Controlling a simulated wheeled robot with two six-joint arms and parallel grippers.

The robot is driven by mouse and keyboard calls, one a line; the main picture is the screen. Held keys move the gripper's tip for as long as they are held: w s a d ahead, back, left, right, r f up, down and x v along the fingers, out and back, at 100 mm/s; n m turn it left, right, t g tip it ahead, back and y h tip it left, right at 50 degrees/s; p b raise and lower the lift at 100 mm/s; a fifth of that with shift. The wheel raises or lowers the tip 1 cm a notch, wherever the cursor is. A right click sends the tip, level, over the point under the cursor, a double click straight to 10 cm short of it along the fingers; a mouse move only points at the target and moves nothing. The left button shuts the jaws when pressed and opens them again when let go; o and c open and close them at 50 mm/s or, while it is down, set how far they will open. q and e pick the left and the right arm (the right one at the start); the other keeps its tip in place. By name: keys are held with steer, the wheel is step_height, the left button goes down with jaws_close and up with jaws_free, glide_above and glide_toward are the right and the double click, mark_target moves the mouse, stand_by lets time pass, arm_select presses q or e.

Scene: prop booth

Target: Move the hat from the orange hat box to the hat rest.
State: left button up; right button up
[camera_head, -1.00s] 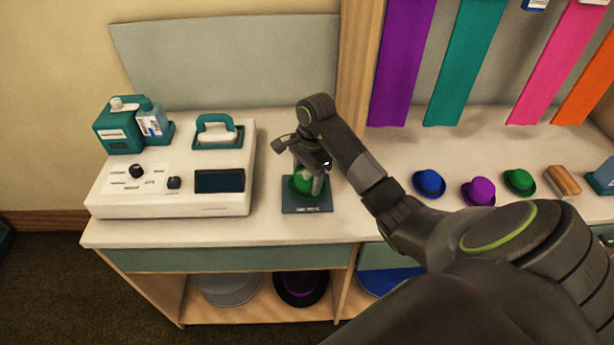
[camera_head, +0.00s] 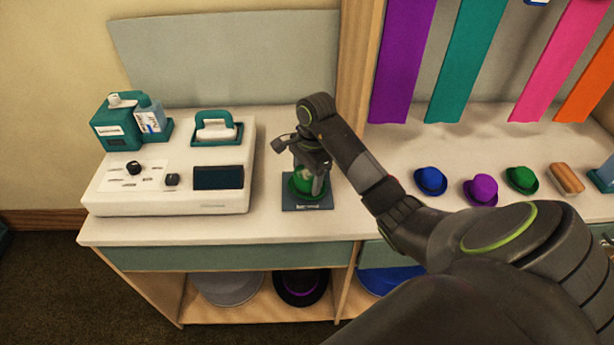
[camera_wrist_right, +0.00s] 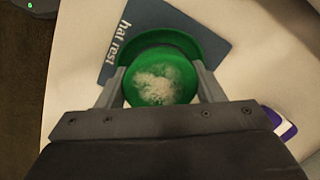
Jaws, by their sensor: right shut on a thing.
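The green hat (camera_head: 301,186) is at the dark blue hat rest (camera_head: 292,207), brim down, over the middle of the pad. In the right wrist view its crown (camera_wrist_right: 160,88) has a pale dusty patch, and the pad (camera_wrist_right: 200,30) reads "hat rest". My right gripper (camera_head: 309,181) comes down from above and is shut on the hat, one finger on each side of the crown. I cannot tell whether the brim touches the pad. The orange hat box and my left gripper are not in view.
A white machine (camera_head: 165,180) with a dark screen stands left of the hat rest. Blue (camera_head: 430,181), purple (camera_head: 481,189) and green (camera_head: 520,179) small hats and a brush (camera_head: 567,178) sit to the right. A wooden post (camera_head: 355,60) rises behind. The counter's front edge is close.

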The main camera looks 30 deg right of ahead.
steer(key=shift+f, duration=0.2)
steer(key=o, duration=1)
steer(key=shift+o, duration=0.2)
steer(key=shift+r, duration=0.1)
step_height(320, 180, up, 17)
steer(key=d+p, duration=0.2)
steer(key=p, duration=1.3)
